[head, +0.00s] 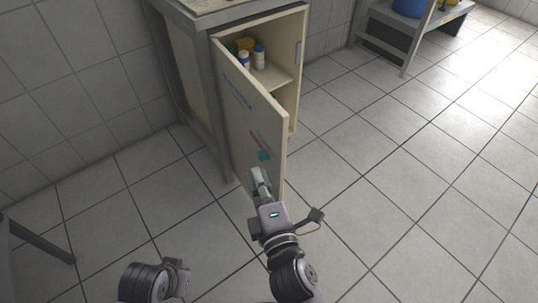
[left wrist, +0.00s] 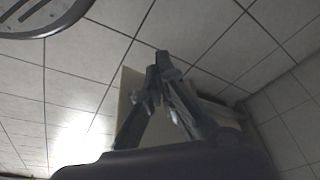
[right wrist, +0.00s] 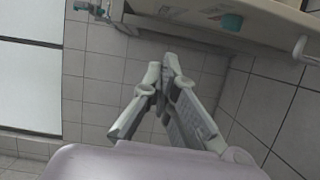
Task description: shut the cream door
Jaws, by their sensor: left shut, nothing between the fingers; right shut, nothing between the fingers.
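The cream door (head: 252,115) stands open on its cabinet (head: 296,78), swung out toward me. Its outer face, on the left side, carries faint marks and a small teal piece (head: 263,156). My right gripper (head: 258,176) is shut and empty by the lower part of that face. I cannot tell if it touches. In the right wrist view the shut fingers (right wrist: 166,72) point at wall tiles, with a cream panel (right wrist: 275,18) above. My left gripper (left wrist: 158,72) is shut and empty in the left wrist view, with a pale panel behind it.
Small bottles (head: 259,56) stand on the cabinet's inner shelf (head: 270,78). A grey frame (head: 205,85) surrounds the cabinet. A bench with a blue container (head: 409,7) stands at the back right. The tiled floor right of the door is clear.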

